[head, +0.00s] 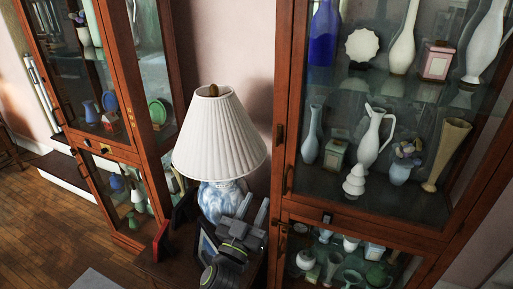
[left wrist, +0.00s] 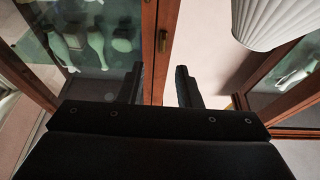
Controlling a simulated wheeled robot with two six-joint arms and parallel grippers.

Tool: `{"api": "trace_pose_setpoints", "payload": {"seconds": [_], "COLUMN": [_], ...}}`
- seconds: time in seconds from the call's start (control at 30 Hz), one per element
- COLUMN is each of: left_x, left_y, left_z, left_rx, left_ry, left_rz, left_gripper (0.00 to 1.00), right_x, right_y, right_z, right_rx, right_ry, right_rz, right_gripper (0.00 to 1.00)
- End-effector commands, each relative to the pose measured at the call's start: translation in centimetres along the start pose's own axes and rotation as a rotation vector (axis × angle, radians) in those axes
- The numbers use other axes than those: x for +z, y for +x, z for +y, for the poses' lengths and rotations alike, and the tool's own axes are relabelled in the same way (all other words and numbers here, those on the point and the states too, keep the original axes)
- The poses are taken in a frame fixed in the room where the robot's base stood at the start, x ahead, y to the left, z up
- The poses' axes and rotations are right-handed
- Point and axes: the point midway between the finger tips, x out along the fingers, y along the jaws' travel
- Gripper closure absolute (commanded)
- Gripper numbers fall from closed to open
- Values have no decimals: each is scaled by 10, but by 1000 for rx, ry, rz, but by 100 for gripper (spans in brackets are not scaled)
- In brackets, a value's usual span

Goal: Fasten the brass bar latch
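A small brass fitting (head: 279,133) sits on the left edge of the right cabinet's upper door. A dark fitting with a pale centre (head: 326,218) is on the rail below that door. I cannot tell for sure which is the bar latch, or whether it is fastened. My left gripper (head: 256,205) is low beside the cabinet's left edge, next to the lamp. In the left wrist view its fingers (left wrist: 161,85) are apart with nothing between them. A brass piece (left wrist: 163,40) on the wooden frame shows beyond the gap, apart from the fingers. My right gripper is not in view.
A table lamp (head: 219,140) with a pleated white shade stands close left of my left gripper, on a small dark table. The right cabinet (head: 290,90) has glass doors with several vases behind them. Another glass cabinet (head: 115,60) stands at the left.

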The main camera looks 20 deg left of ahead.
Motion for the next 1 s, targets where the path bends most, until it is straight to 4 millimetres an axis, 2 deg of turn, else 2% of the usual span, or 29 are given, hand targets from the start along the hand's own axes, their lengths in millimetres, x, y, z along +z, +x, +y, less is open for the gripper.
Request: {"api": "trace_pose_setpoints", "payload": {"seconds": [0.03,0.1,0.27,1.0], "left_x": [-11,-20,-22,-25], "left_y": [2,4,16,147], "left_z": [1,2,2,2], "left_rx": [2,4,7,5], "left_ry": [-1,0,0,2], "left_rz": [26,44,49,44], "left_gripper": [69,69,69,69], "right_x": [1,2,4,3], "right_y": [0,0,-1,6], "right_z": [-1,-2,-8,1], "right_rx": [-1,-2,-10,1], "right_ry": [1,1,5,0], "right_rz": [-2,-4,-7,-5], "right_gripper": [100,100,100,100]}}
